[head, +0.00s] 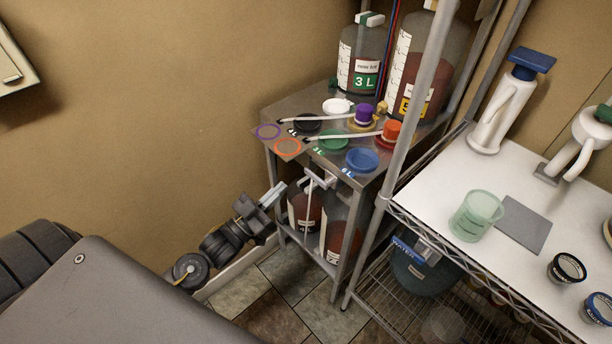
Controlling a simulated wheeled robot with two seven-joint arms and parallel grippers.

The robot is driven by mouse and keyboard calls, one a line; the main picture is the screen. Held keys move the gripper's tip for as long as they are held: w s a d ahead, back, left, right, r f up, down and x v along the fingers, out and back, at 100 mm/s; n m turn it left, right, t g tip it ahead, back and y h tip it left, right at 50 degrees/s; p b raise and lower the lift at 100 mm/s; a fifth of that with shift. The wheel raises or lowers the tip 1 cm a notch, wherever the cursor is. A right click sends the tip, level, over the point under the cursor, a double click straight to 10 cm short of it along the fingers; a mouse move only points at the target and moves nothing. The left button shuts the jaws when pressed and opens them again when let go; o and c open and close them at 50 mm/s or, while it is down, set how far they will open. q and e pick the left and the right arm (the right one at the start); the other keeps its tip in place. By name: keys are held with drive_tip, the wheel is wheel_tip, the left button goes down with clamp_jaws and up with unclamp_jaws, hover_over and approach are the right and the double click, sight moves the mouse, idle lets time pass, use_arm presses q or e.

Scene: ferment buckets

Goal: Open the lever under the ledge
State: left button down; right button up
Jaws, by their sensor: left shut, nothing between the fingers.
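A metal stand with a steel top (285,108) stands against the wall. Under the front edge of its top, a pale lever-like part (318,181) shows near two bottles of dark red liquid; its exact shape and position are hard to make out. My left gripper (279,191) is shut and empty, just left of the stand and below its top edge. It is close to the lever-like part, but I cannot tell whether they touch. My right gripper is not in view.
Large bottles (361,62) stand at the back of the stand, with coloured rings and caps (362,160) in front. A shelf post (408,110) rises at its right. The white shelf (450,180) holds a green beaker (478,214). The floor (285,290) is open.

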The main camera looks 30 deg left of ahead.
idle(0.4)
use_arm(q)
wheel_tip(320, 180, up, 4)
drive_tip(key=p, duration=0.3)
hover_over(318, 177)
drive_tip(key=s+a, duration=0.2)
drive_tip(key=a, duration=0.1)
drive_tip(key=f, duration=0.3)
drive_tip(key=shift+w+d+f, duration=0.1)
drive_tip(key=shift+w, duration=0.15)
drive_tip(key=shift+f, duration=0.8)
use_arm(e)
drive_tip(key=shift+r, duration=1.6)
